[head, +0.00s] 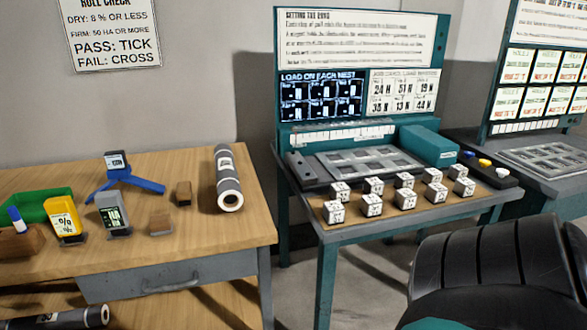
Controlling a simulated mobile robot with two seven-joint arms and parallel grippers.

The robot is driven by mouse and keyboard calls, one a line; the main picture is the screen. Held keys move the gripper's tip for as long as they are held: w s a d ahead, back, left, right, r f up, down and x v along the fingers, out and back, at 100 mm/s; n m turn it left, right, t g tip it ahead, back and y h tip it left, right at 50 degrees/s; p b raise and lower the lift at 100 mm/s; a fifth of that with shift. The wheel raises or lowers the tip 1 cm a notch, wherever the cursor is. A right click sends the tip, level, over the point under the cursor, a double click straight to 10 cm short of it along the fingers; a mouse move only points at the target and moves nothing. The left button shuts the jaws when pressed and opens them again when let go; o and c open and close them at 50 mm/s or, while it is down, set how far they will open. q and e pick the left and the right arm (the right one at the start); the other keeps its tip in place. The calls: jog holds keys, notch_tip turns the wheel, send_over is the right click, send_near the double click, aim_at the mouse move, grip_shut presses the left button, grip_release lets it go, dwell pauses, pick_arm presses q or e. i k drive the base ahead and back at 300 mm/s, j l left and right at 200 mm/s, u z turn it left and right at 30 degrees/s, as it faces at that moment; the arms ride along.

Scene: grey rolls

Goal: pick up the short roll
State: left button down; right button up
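A grey roll (225,168) with dark bands and a white label lies on the right part of the wooden table (165,258). Its pale, hollow end faces me. A second dark grey roll (58,319) with a pale end lies lower down at the bottom left, partly cut off by the picture edge. I cannot tell from this view which roll is the short one. Neither of my grippers is in view.
Two small blocks (183,193), a blue stand with a meter (117,162), a yellow meter (63,217), a grey meter (112,213) and a green tray (45,204) share the table. A teal bench with labelled cubes (372,205) stands to the right, across a gap.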

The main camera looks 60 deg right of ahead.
aim_at(230, 196)
jog(key=z, duration=1.25)
jog(key=i+u, duration=0.1)
jog(key=i, duration=0.15)
